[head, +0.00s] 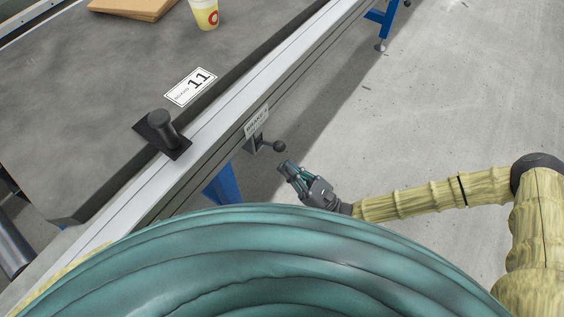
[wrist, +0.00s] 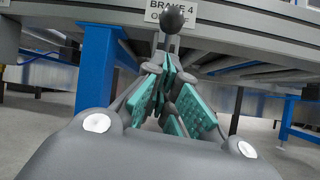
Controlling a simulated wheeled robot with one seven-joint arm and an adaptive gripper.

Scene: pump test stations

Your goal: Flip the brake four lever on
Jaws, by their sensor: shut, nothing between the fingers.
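The brake four lever has a round black knob (head: 278,146) on a short stem that sticks out from a dark mount on the table's side rail. The label above it (head: 257,121) reads BRAKE 4; its smaller line is partly covered by the knob in the wrist view. My gripper (head: 285,167) is shut and empty, just below and slightly right of the knob in the head view, apparently apart from it. In the wrist view the knob (wrist: 173,17) shows above and beyond the teal-padded fingertips (wrist: 168,72), which hide part of the stem and mount.
The grey-topped table (head: 75,120) with its metal rail lies left of my gripper. A black post (head: 160,125) and a sign with 11 (head: 190,87) are on it, and a cup (head: 204,13) stands farther back. A blue leg (wrist: 96,70) stands left of the fingers. Floor (head: 450,90) to the right is clear.

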